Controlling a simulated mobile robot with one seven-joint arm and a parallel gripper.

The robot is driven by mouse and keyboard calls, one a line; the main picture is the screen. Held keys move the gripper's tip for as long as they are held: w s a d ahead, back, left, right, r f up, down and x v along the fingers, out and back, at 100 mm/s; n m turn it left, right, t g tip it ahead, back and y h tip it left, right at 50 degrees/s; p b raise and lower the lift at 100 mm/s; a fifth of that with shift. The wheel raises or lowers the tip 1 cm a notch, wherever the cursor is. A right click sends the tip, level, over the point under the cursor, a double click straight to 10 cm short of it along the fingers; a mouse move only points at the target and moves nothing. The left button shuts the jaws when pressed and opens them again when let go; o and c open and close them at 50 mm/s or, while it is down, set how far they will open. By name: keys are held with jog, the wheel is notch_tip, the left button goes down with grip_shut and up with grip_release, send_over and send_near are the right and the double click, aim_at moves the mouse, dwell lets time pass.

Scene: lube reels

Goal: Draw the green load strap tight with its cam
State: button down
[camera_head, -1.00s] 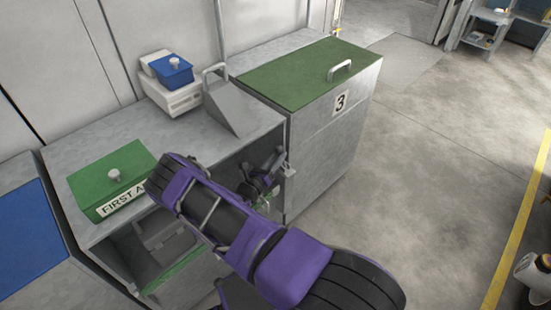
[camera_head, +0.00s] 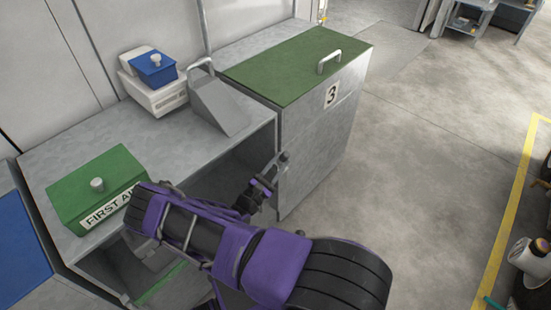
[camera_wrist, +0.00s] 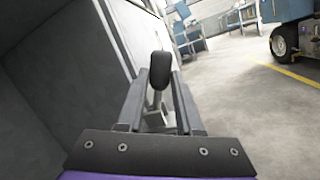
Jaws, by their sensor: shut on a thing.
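In the wrist view a lever with a black grip (camera_wrist: 160,68) and a grey metal shank stands between the two fingers of my gripper (camera_wrist: 160,88). My gripper is shut on this black grip. A green strip (camera_head: 160,286) shows low in the open bay left of that cabinet. I cannot tell whether it is the load strap. My arm hides much of the bay, and no strap is clear at the lever.
The cabinet marked 3 (camera_head: 318,140) has a green lid with a handle. The concrete floor to the right is open.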

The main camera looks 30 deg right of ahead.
jog(key=shift+s+d+f+m+b, duration=0.1)
jog(key=shift+s+f+m+b, duration=0.1)
jog(key=shift+m, duration=0.4)
jog(key=shift+s+f+m+b, duration=0.1)
jog(key=shift+s+m, duration=0.05)
jog(key=shift+m, duration=0.45)
jog(key=shift+g+h, duration=0.3)
jog(key=shift+g, duration=0.1)
jog(key=c, duration=0.6)
grip_release()
jog(key=shift+s, duration=0.1)
jog(key=v, duration=1.7)
